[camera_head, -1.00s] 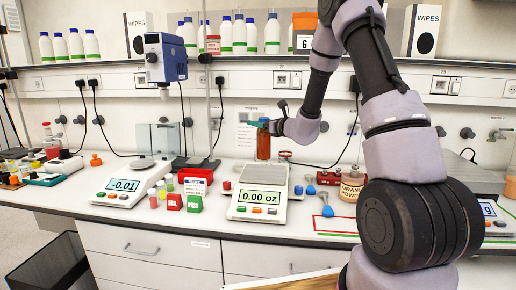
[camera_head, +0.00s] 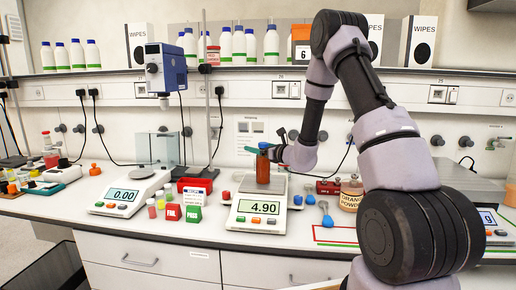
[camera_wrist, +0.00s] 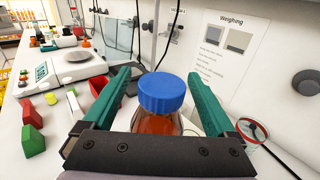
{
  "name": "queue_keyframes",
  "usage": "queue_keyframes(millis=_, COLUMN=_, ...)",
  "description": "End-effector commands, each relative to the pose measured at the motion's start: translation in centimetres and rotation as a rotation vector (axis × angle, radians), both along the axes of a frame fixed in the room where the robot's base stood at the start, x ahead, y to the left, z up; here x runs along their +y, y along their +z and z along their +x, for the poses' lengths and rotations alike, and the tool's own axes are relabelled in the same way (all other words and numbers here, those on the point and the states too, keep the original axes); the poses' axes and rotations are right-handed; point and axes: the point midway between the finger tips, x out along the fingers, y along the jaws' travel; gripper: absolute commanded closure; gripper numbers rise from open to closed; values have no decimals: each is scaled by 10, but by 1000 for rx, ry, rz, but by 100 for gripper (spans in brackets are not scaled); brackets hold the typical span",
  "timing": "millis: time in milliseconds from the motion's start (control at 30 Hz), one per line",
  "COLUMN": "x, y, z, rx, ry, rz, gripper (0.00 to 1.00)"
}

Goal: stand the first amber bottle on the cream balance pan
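The amber bottle (camera_head: 263,170) has a blue cap and stands upright on the pan (camera_head: 279,187) of the cream balance (camera_head: 237,206). The balance's display reads 4.90. In the wrist view the bottle's blue cap (camera_wrist: 161,92) is between the two teal fingers of my gripper (camera_wrist: 165,77). The fingers are spread, with a gap showing on each side of the cap. My gripper is open around the upper bottle. The bottle's lower part is hidden in the wrist view.
A white balance (camera_head: 118,195) with a glass draft shield stands to the left, reading 0.00. Red and green blocks (camera_head: 171,212) sit between the balances. A stand rod (camera_head: 208,90) rises behind.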

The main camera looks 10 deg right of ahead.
Motion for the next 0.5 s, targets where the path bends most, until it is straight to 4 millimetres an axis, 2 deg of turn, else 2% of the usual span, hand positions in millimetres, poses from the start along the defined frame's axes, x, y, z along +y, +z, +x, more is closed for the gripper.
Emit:
queue_keyframes(millis=333, x=-1, y=4, z=-1, rx=0, ry=-1, rz=0, gripper=10)
queue_keyframes(millis=500, x=-15, y=4, z=-22, rx=3, ry=-3, rz=1, gripper=10)
